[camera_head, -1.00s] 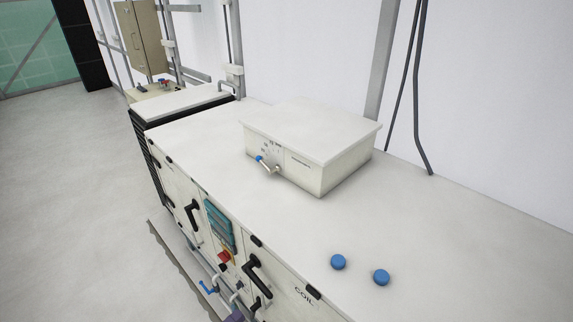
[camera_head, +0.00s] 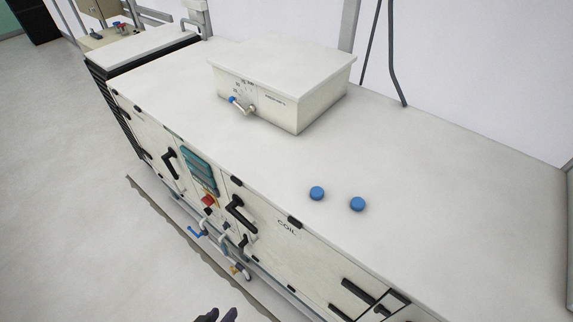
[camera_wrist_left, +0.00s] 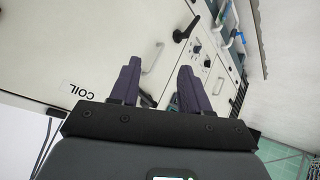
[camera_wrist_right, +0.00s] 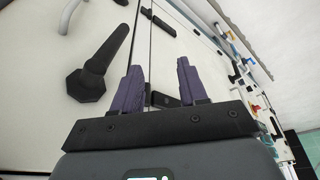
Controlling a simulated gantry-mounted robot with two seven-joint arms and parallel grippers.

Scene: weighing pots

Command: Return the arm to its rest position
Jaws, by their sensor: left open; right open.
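My left gripper (camera_head: 222,315) shows at the bottom edge of the head view, only its dark fingertips in frame, low in front of the cabinet. In the left wrist view its two purple fingers (camera_wrist_left: 157,82) are apart with nothing between them, facing the cabinet front with the COIL label. My right gripper is outside the head view. In the right wrist view its purple fingers (camera_wrist_right: 158,84) are apart and empty, in front of the cabinet panel with a black handle (camera_wrist_right: 104,62).
A long white cabinet (camera_head: 440,180) runs along the wall. The floor (camera_head: 60,220) at left is clear.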

